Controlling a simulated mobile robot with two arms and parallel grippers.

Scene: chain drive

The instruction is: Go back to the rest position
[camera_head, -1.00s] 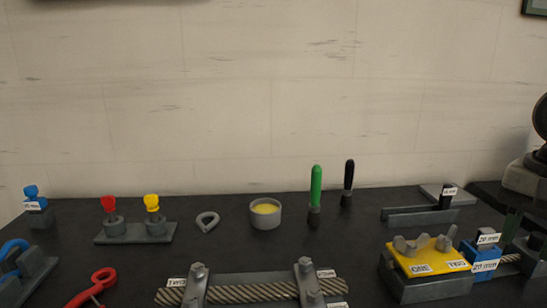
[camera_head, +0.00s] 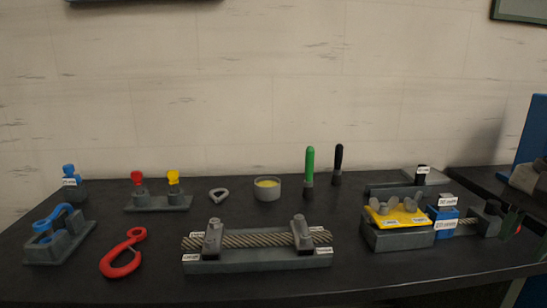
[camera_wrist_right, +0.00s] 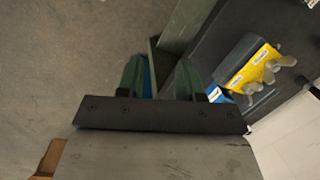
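My right gripper (camera_head: 511,222) shows small at the right side of the head view, by the right end of the dark table (camera_head: 400,275). In the right wrist view its two green fingers (camera_wrist_right: 160,70) stand apart, with nothing held between them. The yellow-topped block (camera_head: 397,216) lies to its left in the head view and also shows at the upper right of the wrist view (camera_wrist_right: 252,68). My left gripper is not in view.
A wire rope with two clamps on a grey base (camera_head: 258,262) sits at front centre. A red hook (camera_head: 122,255) and a blue shackle on a grey block (camera_head: 60,245) are at left. Green (camera_head: 309,168) and black (camera_head: 338,160) handled tools stand behind. The front strip is clear.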

